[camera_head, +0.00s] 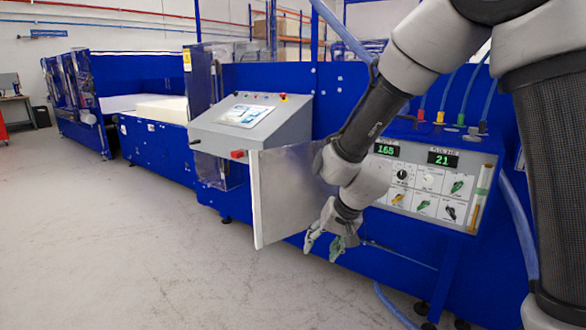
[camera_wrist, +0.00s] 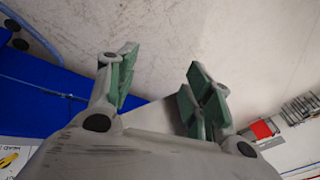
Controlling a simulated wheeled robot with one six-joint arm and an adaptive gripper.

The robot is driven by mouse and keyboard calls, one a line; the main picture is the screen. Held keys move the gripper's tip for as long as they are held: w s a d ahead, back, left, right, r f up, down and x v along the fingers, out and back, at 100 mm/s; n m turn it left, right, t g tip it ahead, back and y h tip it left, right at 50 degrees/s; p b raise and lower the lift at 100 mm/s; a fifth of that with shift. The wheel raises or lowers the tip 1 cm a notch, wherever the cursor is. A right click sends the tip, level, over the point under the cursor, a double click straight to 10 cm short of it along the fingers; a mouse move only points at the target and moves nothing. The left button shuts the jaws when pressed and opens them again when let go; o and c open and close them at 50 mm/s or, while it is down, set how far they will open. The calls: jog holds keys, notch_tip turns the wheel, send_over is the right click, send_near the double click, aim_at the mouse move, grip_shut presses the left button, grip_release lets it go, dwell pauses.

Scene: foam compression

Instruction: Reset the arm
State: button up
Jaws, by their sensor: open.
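My gripper (camera_head: 324,244) hangs at the end of my bent arm, low in front of the blue machine (camera_head: 345,100). It is open and empty, its green-lined fingers pointing down toward the floor. In the wrist view my gripper (camera_wrist: 160,95) shows two fingers spread apart with nothing between them. Just left of it in the head view stands an open grey panel door (camera_head: 275,195). My forearm covers part of the door's right side and part of the control panel behind it.
A control panel (camera_head: 425,188) with knobs and two green displays is behind my arm. A grey console (camera_head: 240,125) with a screen stands at centre left. A pale foam block (camera_head: 160,108) lies on the machine further back. Open concrete floor (camera_head: 130,250) fills the left foreground.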

jog(key=s+d+r+h, duration=0.1)
jog(key=s+d+r, duration=0.5)
jog(key=d, duration=0.3)
jog(key=s+d+r+h, duration=0.1)
jog(key=s+d+r, duration=0.5)
jog(key=s+d, duration=0.2)
jog(key=s+d+r+n+t+h, duration=0.1)
jog(key=s+d+r, duration=0.5)
jog(key=d, duration=0.6)
jog(key=shift+s+r+h, duration=0.35)
jog(key=shift+s+h, duration=0.05)
jog(key=shift+s, duration=0.35)
jog(key=shift+a, duration=0.15)
